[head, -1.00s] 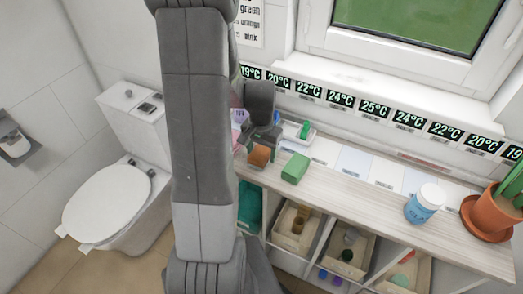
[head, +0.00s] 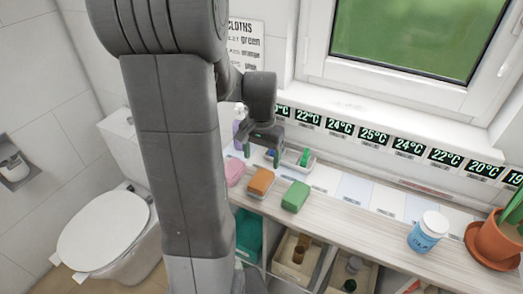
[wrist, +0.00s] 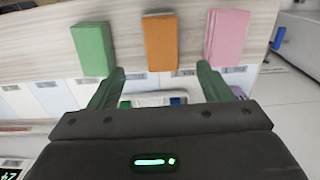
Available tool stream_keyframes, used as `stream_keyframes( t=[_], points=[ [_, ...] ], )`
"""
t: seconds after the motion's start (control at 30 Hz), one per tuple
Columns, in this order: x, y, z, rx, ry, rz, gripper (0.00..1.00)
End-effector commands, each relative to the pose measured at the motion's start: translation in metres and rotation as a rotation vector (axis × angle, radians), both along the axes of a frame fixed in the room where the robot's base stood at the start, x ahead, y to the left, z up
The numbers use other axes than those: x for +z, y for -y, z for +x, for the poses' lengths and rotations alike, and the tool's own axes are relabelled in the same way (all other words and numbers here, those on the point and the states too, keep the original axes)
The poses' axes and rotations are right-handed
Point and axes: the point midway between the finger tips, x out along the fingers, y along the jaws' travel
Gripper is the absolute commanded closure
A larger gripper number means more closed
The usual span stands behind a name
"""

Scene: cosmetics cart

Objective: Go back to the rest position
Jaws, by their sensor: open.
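The wrist view also shows the green block (wrist: 92,48), the orange block (wrist: 160,42) and the pink block (wrist: 229,38), apart from the fingers. My arm hides part of the counter's left end.
A blue-white jar (head: 428,231) and a potted plant (head: 492,243) stand on the right of the counter (head: 370,226). A purple bottle (head: 240,122) stands behind the pink block. The window sill and wall are behind. A toilet (head: 103,228) stands left.

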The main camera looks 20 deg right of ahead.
Motion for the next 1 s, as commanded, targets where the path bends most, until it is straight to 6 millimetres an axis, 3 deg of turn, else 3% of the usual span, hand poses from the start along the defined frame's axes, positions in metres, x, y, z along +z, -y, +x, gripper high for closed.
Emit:
stream_keyframes(
  t=[0.2, 0.6, 0.77, 1.0],
  points=[
    [0.019, 0.000, 0.000, 0.000, 0.000, 0.000, 0.28],
    [0.018, 0.000, 0.000, 0.000, -0.001, 0.000, 0.28],
    [0.003, 0.000, -0.001, 0.000, -0.005, 0.003, 0.28],
    [-0.041, -0.001, -0.001, 0.000, -0.006, 0.003, 0.28]
  ],
)
